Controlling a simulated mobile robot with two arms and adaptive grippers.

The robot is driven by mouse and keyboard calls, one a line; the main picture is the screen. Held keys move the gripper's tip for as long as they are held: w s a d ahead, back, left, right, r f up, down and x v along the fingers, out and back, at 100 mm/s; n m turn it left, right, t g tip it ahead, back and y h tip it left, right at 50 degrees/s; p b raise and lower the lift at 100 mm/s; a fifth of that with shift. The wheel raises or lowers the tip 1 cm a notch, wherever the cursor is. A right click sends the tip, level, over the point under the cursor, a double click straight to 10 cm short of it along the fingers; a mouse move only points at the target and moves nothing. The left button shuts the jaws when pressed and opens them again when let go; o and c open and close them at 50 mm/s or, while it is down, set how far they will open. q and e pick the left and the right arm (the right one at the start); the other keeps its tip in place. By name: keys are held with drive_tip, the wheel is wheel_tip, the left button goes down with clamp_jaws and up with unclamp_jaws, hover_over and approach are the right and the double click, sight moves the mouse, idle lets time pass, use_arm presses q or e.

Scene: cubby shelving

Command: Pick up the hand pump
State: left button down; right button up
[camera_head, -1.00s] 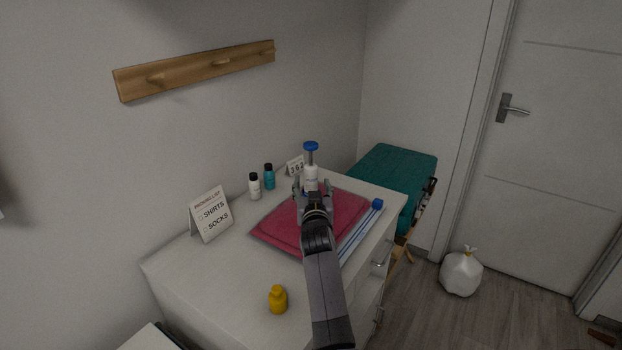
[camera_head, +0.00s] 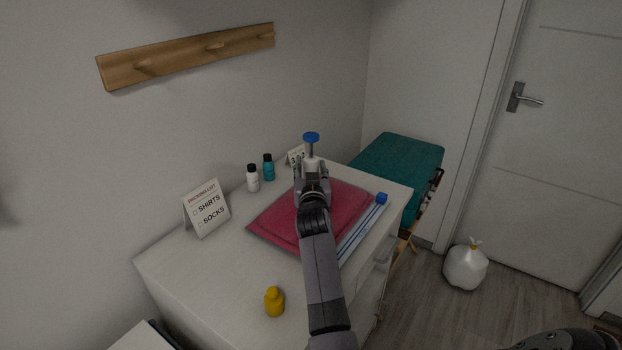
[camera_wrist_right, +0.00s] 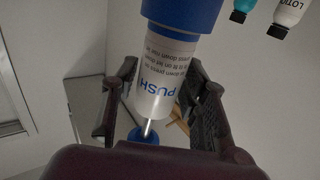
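The hand pump (camera_head: 311,138) has a blue top handle, a thin rod and a white body. It stands upright over the red folded item on the dresser. My right gripper (camera_head: 311,168) is at its white body, one finger on each side. In the right wrist view the pump (camera_wrist_right: 166,80) shows its blue end, printed "PUSH" label and rod. The fingers of the right gripper (camera_wrist_right: 163,82) close in on the white body there and appear to touch it. The pump's lower part is hidden by my gripper in the head view.
A teal suitcase (camera_head: 400,165) stands behind.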

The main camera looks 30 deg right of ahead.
drive_tip(key=shift+d, duration=0.1)
drive_tip(key=shift+c, duration=0.6)
drive_tip(key=shift+r, duration=0.1)
clamp_jaws()
